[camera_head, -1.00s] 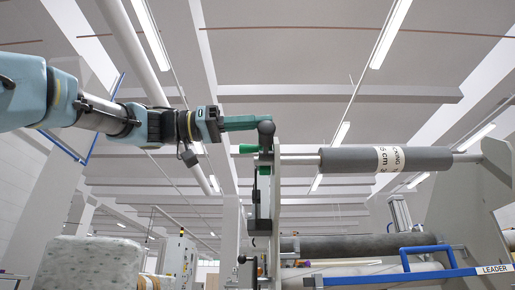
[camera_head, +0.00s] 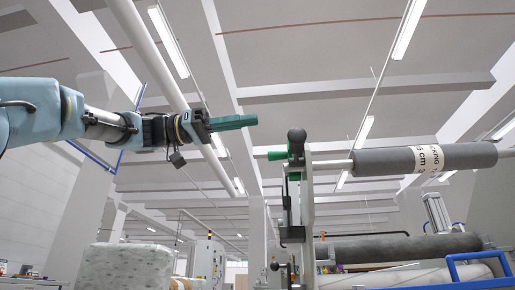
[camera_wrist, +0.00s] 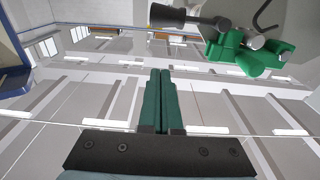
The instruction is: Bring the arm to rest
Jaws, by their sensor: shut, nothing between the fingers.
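My gripper (camera_head: 254,120) is at the end of my arm, which reaches in from the left edge of the head view. Its green fingers are closed together and empty. In the wrist view the shut fingers (camera_wrist: 160,80) point up the picture. The fingertips are apart from the gantry's green clamp and dark knob (camera_head: 296,140), with a clear gap to the right of the tips. The clamp also shows at the upper right of the wrist view (camera_wrist: 240,52).
A grey roller (camera_head: 425,158) with a printed label sits on a bar right of the clamp. The upright plate (camera_head: 306,210) stands below the clamp. A blue frame (camera_head: 478,262) is at the lower right. A wrapped bale (camera_head: 125,265) stands at the lower left. The air around my gripper is free.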

